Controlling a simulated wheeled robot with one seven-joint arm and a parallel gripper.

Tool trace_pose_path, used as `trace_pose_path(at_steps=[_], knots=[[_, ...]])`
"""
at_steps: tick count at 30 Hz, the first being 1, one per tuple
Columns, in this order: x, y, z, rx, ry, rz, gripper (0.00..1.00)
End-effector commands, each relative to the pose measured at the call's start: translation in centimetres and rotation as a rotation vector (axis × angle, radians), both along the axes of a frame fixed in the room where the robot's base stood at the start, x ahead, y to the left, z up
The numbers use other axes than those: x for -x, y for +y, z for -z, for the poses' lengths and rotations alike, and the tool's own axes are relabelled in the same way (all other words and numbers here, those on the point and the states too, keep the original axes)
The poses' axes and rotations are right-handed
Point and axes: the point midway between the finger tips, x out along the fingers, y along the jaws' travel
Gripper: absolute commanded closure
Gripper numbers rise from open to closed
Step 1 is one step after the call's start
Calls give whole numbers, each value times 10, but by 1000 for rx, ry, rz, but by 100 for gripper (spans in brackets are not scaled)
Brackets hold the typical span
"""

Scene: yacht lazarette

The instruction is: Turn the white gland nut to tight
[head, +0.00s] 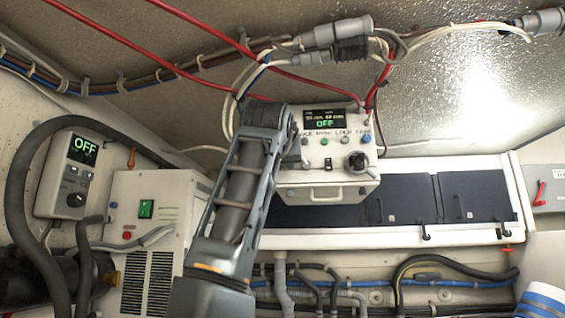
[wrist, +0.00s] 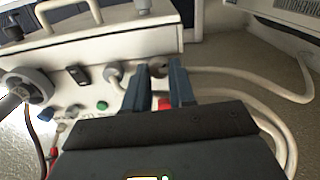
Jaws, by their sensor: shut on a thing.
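My gripper (wrist: 160,70) is at the side of a white control box (wrist: 140,45), its two dark fingers closed around a small pale piece between them. This piece appears to be the white gland nut (wrist: 159,72); only a little of it shows, and its thread and any mark are hidden. A white cable runs right from behind the fingers. In the head view the same box (head: 325,188) hangs beyond my arm, its screen reading OFF. My arm covers the box's left side there, so fingertips and nut are hidden.
The box front carries a large round grey knob (wrist: 28,85), a black switch (wrist: 77,74) and a green button (wrist: 102,106). Cables loop overhead and around the box. A second white unit (head: 150,225) and a grey OFF panel (head: 68,175) stand left.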

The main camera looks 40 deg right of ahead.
Motion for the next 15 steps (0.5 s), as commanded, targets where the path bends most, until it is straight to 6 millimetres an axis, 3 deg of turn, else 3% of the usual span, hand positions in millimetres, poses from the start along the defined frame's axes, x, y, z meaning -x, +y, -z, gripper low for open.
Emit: trace_pose_path(at_steps=[15], knots=[[1, 0, -1, -140, -178, 0, 100]])
